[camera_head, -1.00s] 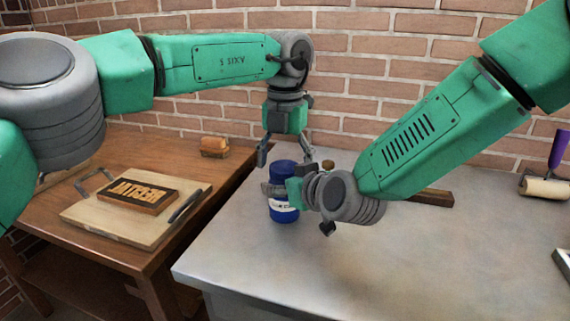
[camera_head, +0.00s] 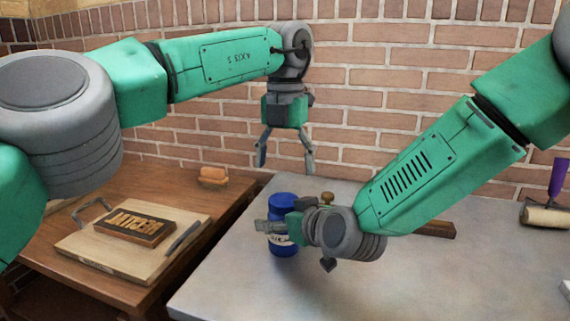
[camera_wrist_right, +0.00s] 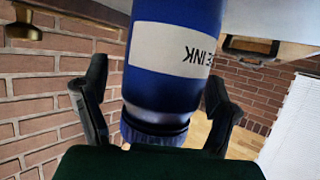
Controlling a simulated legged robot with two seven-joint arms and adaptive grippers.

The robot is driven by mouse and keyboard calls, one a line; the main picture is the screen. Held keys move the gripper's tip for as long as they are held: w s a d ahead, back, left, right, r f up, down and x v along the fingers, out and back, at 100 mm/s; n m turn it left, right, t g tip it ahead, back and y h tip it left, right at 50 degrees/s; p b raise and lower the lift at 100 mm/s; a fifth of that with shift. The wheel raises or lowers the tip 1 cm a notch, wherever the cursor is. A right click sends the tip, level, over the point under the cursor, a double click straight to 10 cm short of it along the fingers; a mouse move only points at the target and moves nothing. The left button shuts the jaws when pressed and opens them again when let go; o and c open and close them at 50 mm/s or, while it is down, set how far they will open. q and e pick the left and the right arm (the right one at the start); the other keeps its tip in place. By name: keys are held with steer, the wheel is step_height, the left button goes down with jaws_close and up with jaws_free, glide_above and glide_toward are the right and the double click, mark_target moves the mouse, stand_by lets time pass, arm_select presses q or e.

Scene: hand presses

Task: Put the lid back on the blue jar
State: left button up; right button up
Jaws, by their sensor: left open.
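The blue jar (camera_head: 281,245) stands upright on the grey table and has a pale label, which reads "INK" upside down in the right wrist view (camera_wrist_right: 165,50). Its blue lid (camera_head: 282,204) sits on top, and its ribbed rim shows at the bottom of the right wrist view (camera_wrist_right: 152,134). My left gripper (camera_head: 286,166) is open and empty, above the lid and clear of it. My right gripper (camera_wrist_right: 155,100) has its fingers on either side of the jar. A gap shows beside the left finger, while the right finger overlaps the jar's edge.
A small brass-knobbed item (camera_head: 327,198) stands behind my right gripper. A wooden bar (camera_head: 436,229) and a purple-handled roller (camera_head: 546,214) lie to the right. A board (camera_head: 95,250) with a lettered block (camera_head: 133,228) is on the wooden table. The grey table's front is clear.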

steer(key=shift+r, duration=0.1)
steer(key=shift+s+d+r, duration=0.1)
steer(key=shift+s, duration=0.05)
steer(key=v, duration=1.1)
steer(key=shift+s+d, duration=0.2)
steer(key=shift+s, duration=0.05)
